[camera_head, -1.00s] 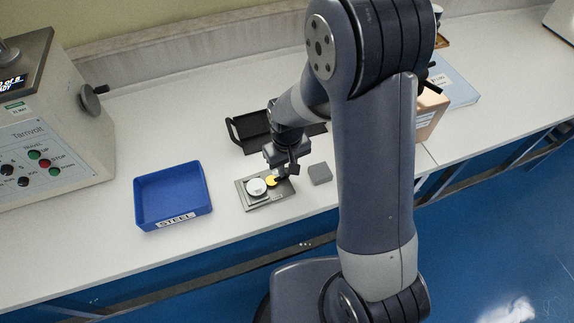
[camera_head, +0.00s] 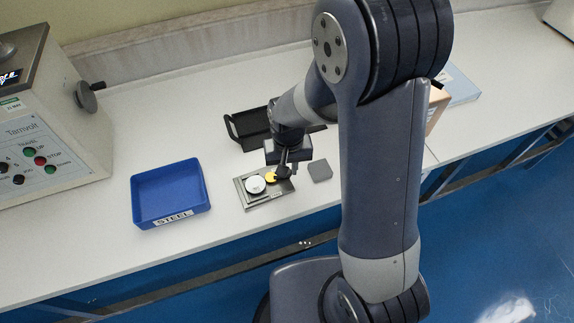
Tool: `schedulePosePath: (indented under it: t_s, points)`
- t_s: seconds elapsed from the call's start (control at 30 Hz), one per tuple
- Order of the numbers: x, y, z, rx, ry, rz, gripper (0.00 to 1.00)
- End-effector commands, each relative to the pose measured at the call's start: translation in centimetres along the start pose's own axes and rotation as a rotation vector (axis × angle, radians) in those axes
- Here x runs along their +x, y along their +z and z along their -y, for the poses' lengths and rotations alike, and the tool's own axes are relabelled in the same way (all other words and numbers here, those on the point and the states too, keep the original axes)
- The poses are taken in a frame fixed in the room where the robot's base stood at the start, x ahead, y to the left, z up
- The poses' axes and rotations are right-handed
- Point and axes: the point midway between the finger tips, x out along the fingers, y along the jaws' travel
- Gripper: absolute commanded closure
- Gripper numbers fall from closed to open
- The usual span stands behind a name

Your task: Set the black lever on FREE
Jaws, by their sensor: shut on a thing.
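A small metal plate device (camera_head: 265,202) lies on the bench at picture centre. It carries a white round dial (camera_head: 255,185) and a yellow disc (camera_head: 270,177). A small black part, which looks like the black lever (camera_head: 282,174), sits at the right edge of the yellow disc. My gripper (camera_head: 284,168) points down over it and is shut on it. The fingers and wrist hide part of the lever, and its exact setting is too small to tell. No FREE marking can be read.
A blue tray marked STEEL (camera_head: 171,217) stands left of the device. A grey block (camera_head: 320,171) lies close on its right, and a black tray (camera_head: 247,129) is behind. A tester with a side knob (camera_head: 86,97) stands far left.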

Motion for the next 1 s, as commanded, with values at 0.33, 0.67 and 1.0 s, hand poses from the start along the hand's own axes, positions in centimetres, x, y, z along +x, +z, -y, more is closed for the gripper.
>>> schedulePosePath:
  t_s: [0.33,0.67,1.0]
  points:
    - [0.1,1.3,0.3,0.329,-0.001,-0.002,1.00]
    - [0.0,2.3,0.8,0.618,-0.001,-0.003,1.00]
    - [0.0,2.8,1.3,0.811,-0.002,-0.002,1.00]
